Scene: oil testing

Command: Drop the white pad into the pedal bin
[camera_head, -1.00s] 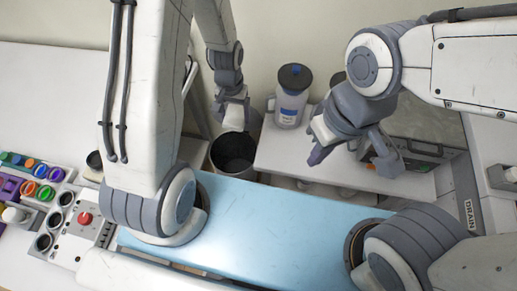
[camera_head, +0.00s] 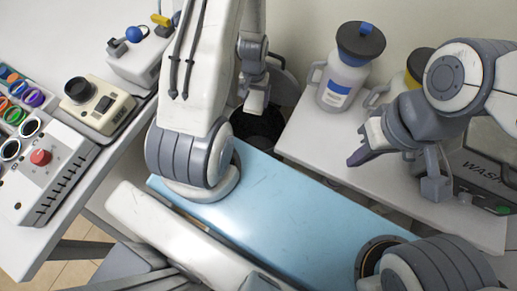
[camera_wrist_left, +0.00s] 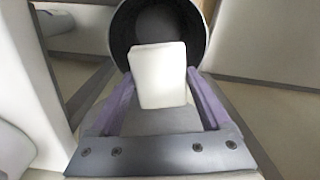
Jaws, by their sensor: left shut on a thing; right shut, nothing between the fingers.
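The white pad (camera_wrist_left: 158,75) is held between the two purple fingers of my left gripper (camera_wrist_left: 160,88) in the left wrist view. The dark round mouth of the pedal bin (camera_wrist_left: 190,12) lies behind the pad there, and the pad overlaps its near rim. In the head view the bin (camera_head: 262,128) stands partly hidden by my left arm, and my left gripper (camera_head: 257,103) is above it. The pad cannot be made out in the head view. My right gripper (camera_head: 360,157) is shut and empty over the white side table, away from the bin.
A white bottle with a dark lid (camera_head: 346,75) and a yellow container (camera_head: 418,65) stand on the side table (camera_head: 315,133). A grey machine (camera_head: 487,165) is at the right. A control box with a red button (camera_head: 45,170) stands on the left bench (camera_head: 60,45).

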